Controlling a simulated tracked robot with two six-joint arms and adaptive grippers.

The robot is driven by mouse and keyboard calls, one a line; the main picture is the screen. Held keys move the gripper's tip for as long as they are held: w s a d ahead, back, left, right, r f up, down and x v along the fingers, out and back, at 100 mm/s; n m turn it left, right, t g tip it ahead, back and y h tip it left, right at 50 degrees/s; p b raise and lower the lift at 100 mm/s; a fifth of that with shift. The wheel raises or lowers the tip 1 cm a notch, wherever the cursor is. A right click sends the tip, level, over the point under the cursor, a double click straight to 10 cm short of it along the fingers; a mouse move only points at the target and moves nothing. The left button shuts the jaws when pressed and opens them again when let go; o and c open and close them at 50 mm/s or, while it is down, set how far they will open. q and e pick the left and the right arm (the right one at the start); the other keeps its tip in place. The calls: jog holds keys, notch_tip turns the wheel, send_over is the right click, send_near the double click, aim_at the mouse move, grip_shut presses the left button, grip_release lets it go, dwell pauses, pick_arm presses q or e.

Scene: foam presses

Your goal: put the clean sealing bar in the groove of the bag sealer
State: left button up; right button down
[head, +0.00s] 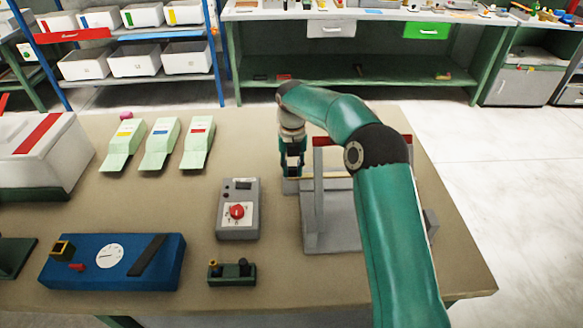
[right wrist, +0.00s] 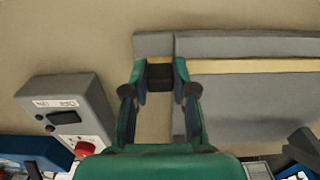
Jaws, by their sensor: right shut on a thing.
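The bag sealer (head: 335,237) is a grey press with a flat base, upright posts and a red-topped crosspiece, at the right of the table. Its grey bed also shows in the right wrist view (right wrist: 255,100). A pale tan strip (right wrist: 250,66) runs along it; I cannot tell whether it is the bar or the groove lining. My right gripper (head: 293,166) is at the sealer's left end, pointing down. It is shut on a dark block (right wrist: 160,77), which looks like the sealing bar's grip. The fingers and my arm hide how the bar sits. My left gripper is not in view.
A grey control box (head: 238,222) with a red knob stands left of the sealer. Bare table lies behind the control box.

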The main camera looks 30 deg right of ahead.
jog(key=c, duration=0.9)
grip_release()
jog(key=shift+c, duration=0.2)
notch_tip(320, 180, up, 12)
jog(key=p, duration=0.1)
jog(key=shift+p, duration=0.3)
jog(key=shift+a, duration=0.1)
